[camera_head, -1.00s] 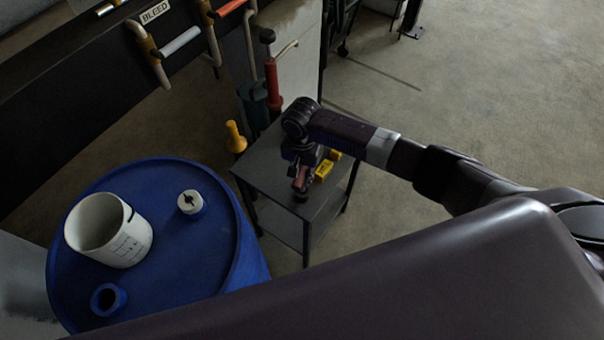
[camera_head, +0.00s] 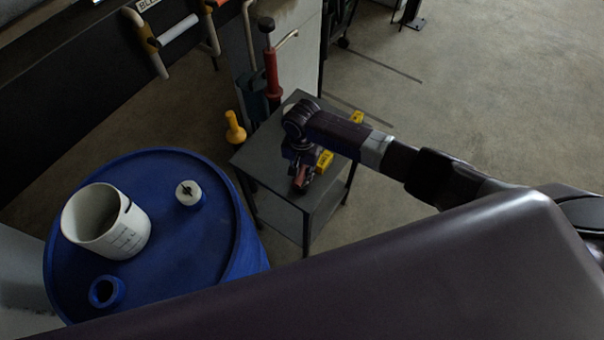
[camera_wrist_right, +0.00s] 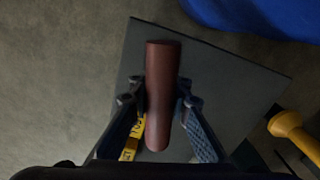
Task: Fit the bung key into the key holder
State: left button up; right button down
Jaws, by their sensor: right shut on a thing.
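The bung key shows as a reddish-brown rounded bar (camera_wrist_right: 162,95) in the right wrist view, between the two fingers of my right gripper (camera_wrist_right: 161,108). The gripper is shut on it. In the head view the bar's end (camera_head: 301,178) shows below my right gripper (camera_head: 300,163), over the front part of a small dark table (camera_head: 262,157). I cannot tell whether the bar touches the table top. I cannot make out the key holder for certain. My left gripper is not in view.
A blue drum (camera_head: 205,245) stands left of the table, bearing a white bucket (camera_head: 132,235), a white slotted cap (camera_head: 188,192) and a blue ring (camera_head: 118,293). A yellow lettered piece (camera_head: 325,160) lies by my gripper. A yellow funnel-like object (camera_head: 235,128) stands beyond the drum.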

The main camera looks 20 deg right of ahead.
jog(key=c, duration=1.7)
grip_release()
jog(key=shift+r, duration=0.15)
notch_tip(320, 180, up, 12)
jog(key=shift+f, duration=0.1)
